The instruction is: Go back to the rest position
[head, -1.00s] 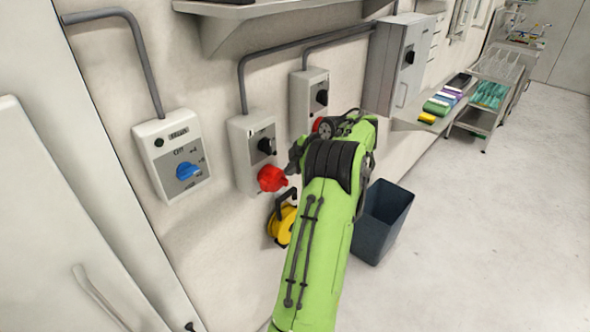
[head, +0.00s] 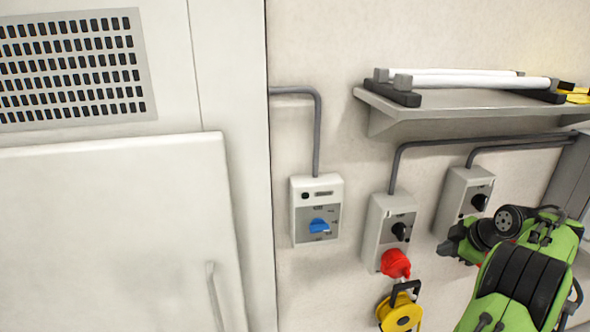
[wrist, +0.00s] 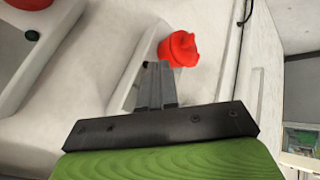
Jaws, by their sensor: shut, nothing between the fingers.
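My gripper (wrist: 157,84) shows in the wrist view with its two grey fingers together and nothing between them. A red plug (wrist: 180,48) lies just beyond the fingertips to the right, with a gap that I cannot judge. In the head view my green arm is at the lower right. The gripper end (head: 452,240) is in front of the wall, by the lower part of the right switch box (head: 463,200). The fingers are small and partly hidden there.
A middle switch box (head: 388,230) carries a red plug (head: 395,264), with a yellow cable reel (head: 400,312) below. A box with a blue knob (head: 319,226) hangs further left. A shelf (head: 450,110) juts out above. A large white cabinet (head: 110,230) fills the left.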

